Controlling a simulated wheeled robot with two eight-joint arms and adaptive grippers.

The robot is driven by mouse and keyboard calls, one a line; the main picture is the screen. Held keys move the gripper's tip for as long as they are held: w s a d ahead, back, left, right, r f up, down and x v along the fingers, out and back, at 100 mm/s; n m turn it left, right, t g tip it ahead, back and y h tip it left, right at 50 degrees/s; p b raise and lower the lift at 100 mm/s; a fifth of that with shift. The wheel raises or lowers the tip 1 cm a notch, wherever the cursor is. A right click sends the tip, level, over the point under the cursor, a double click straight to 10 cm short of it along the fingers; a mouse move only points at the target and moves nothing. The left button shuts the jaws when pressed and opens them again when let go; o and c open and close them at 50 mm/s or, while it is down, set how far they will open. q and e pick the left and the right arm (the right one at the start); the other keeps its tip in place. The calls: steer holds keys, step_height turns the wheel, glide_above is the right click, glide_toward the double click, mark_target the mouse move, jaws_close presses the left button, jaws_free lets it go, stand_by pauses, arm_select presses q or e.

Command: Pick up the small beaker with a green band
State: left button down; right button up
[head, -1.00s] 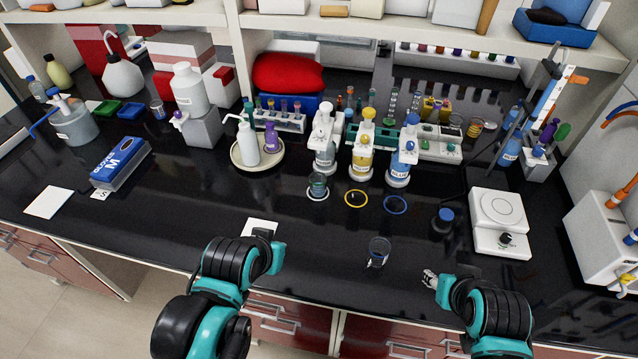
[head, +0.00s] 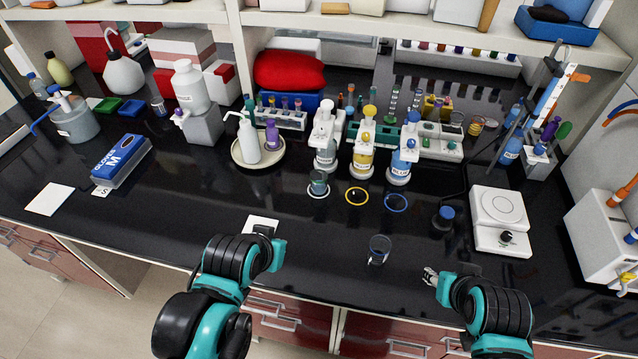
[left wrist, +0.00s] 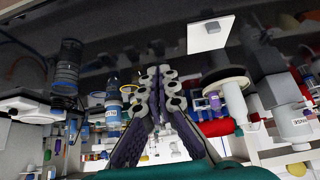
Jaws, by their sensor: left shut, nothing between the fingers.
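A small clear beaker (head: 379,250) stands upright near the front edge of the bench, between my two arms. A second small beaker (head: 319,185) with greenish-grey colour stands in a white ring in front of the dispenser bottles. Which one has a green band is too small to tell. My left gripper (left wrist: 160,74) is shut and empty in the left wrist view; in the head view my arm hides it. My right gripper (head: 430,276) is right of the clear beaker and apart from it; its opening is too small to judge.
Empty yellow (head: 357,196) and blue (head: 396,202) rings lie behind the clear beaker. A dark blue-capped bottle (head: 443,218) and a white balance-like device (head: 498,220) stand to the right. A white card (head: 262,224) lies near my left arm.

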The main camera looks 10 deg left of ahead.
stand_by(0.3)
arm_select(q)
steer(key=c, duration=1.6)
jaws_free()
steer(key=shift+w+r, duration=0.15)
steer(key=shift+r, duration=0.05)
steer(key=o, duration=0.9)
steer(key=w+r, duration=0.1)
steer(key=w+r+p, duration=0.1)
steer(key=shift+w+d+r, duration=0.1)
steer(key=shift+w+r, duration=0.05)
steer(key=shift+w, duration=0.2)
steer(key=shift+c, duration=0.2)
steer(key=g+p, duration=0.3)
steer(key=p, duration=0.1)
glide_above(318, 173)
steer(key=s+d, duration=0.1)
steer(key=s, duration=0.4)
steer(key=f, duration=0.4)
steer(key=shift+w+d+f, duration=0.1)
steer(key=shift+w+f, duration=0.1)
steer(key=shift+w, duration=0.05)
steer(key=x, duration=0.2)
steer(key=b+x, duration=0.1)
steer(key=x, duration=0.2)
steer(key=shift+a, duration=0.2)
steer(key=shift+s+r, duration=0.1)
steer(key=shift+r, duration=0.05)
